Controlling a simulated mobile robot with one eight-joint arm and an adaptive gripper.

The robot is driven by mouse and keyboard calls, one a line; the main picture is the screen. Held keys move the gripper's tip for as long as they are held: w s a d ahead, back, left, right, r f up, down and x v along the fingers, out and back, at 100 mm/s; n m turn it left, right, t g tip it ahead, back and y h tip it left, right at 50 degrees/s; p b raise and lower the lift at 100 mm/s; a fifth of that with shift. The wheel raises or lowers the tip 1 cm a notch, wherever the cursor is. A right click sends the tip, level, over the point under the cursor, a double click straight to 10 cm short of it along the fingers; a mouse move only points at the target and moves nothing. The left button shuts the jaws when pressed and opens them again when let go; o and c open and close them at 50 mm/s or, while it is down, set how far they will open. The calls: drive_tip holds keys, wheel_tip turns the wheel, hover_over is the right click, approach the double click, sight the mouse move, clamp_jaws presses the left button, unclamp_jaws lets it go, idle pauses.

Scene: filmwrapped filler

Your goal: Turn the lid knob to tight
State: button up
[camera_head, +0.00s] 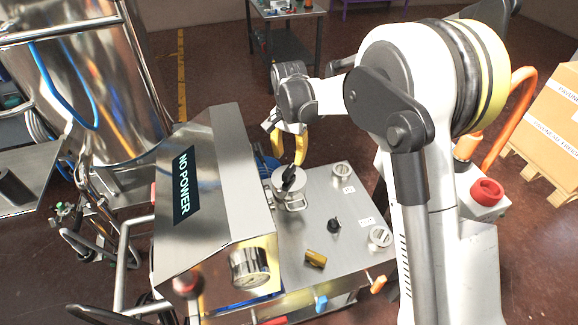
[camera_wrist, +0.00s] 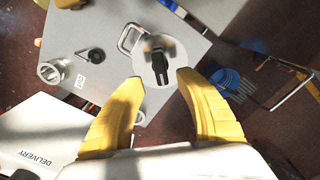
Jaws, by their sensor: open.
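The round metal lid (camera_head: 286,187) sits on the steel machine top, with a black bar-shaped lid knob (camera_head: 290,180) upright at its middle. In the wrist view the black knob (camera_wrist: 158,62) stands on the round lid (camera_wrist: 176,49), just ahead of the fingertips and between their lines. My gripper (camera_head: 291,162) has yellow fingers and hangs just behind and above the lid in the head view. In the wrist view my gripper (camera_wrist: 159,78) is open and empty, fingers spread to either side of the knob. I cannot tell the exact gap or any tightness mark.
The steel top (camera_head: 345,205) also bears a small black knob (camera_head: 334,224), a brass fitting (camera_head: 315,258) and round ports (camera_head: 342,169). The tall steel housing with a NO POWER panel (camera_head: 185,185) rises left of the lid. A metal latch loop (camera_wrist: 131,38) lies beside the lid.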

sight(290, 170)
wheel_tip(290, 170, up, 6)
drive_tip(key=shift+f, duration=0.15)
idle(0.4)
drive_tip(key=s+d+r+n+t, duration=0.3)
drive_tip(key=s+d+r, duration=0.8)
drive_tip(key=s, duration=0.1)
drive_tip(key=s+d+f+n+t, duration=0.1)
drive_tip(key=s+d+t, duration=0.1)
drive_tip(key=s, duration=0.5)
drive_tip(key=s+d+f+n+t, duration=0.1)
drive_tip(key=s+d, duration=0.3)
drive_tip(key=s, duration=0.4)
drive_tip(key=shift+d+n+t, duration=0.4)
drive_tip(key=shift+n+t, duration=0.1)
